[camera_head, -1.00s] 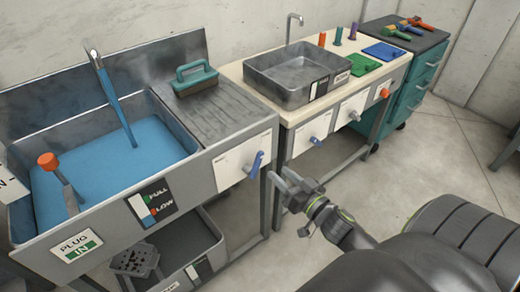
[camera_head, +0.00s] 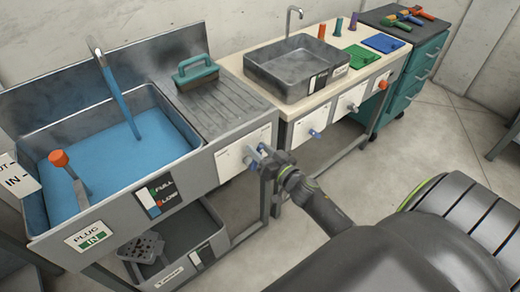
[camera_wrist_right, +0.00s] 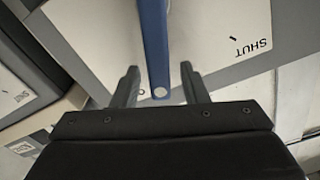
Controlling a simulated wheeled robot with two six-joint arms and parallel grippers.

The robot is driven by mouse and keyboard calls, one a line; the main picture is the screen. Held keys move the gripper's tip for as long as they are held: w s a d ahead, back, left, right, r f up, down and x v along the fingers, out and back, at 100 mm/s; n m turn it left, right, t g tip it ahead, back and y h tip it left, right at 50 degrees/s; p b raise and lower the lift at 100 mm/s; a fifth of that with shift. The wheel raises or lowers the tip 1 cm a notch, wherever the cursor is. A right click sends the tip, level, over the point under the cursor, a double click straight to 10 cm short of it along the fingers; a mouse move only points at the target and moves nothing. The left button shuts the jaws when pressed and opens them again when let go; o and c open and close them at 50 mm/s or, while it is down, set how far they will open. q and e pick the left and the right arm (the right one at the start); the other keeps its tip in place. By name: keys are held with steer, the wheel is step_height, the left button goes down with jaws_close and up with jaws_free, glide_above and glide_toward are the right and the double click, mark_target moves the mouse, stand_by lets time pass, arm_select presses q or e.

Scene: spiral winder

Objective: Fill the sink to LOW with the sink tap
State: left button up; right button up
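The steel sink (camera_head: 40,240) holds blue water (camera_head: 110,165), and a blue stream (camera_head: 122,100) runs into it from the tap spout (camera_head: 97,52). The level gauge (camera_head: 160,198) on its front reads FULL above LOW; the exact level is hard to read. The blue tap lever (camera_head: 250,155) is on the white front panel (camera_head: 232,160). My right gripper (camera_head: 268,160) is open at this lever. In the right wrist view the blue lever (camera_wrist_right: 155,45) reaches between the spread fingers (camera_wrist_right: 160,88), with gaps on both sides. My left gripper is out of view.
An orange-knobbed plug handle (camera_head: 60,160) stands in the sink, above a PLUG IN sign (camera_head: 88,236). A brush (camera_head: 195,75) lies on the drainboard (camera_head: 220,105). A lower bin (camera_head: 190,240) sits below.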

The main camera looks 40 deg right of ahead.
jaws_close()
steer(key=shift+a, duration=0.15)
steer(key=shift+a+r+n+p, duration=0.25)
steer(key=shift+a+n+p, duration=0.25)
steer(key=shift+n, duration=0.5)
steer(key=a+n+p, duration=0.1)
steer(key=n, duration=0.1)
steer(key=shift+s+a+n, duration=0.1)
steer(key=shift+a+n, duration=0.1)
steer(key=shift+n, duration=0.1)
steer(key=n, duration=0.1)
steer(key=a+n, duration=0.2)
steer(key=shift+s+f+n, duration=0.1)
steer(key=shift+f+n, duration=0.15)
steer(key=shift+n, duration=0.05)
steer(key=shift+s+a+f+n+b, duration=0.15)
steer(key=shift+a+f+n, duration=0.2)
steer(key=shift+n, duration=0.4)
steer(key=shift+w+a+f+n+b, duration=0.15)
steer(key=shift+a+n, duration=0.25)
steer(key=shift+n, duration=0.4)
steer(key=shift+s+a+f+n+b, duration=0.1)
steer(key=shift+a+f+n+b, duration=0.1)
steer(key=shift+a+n, duration=0.4)
steer(key=shift+d+n, duration=0.2)
steer(key=shift+n, duration=0.05)
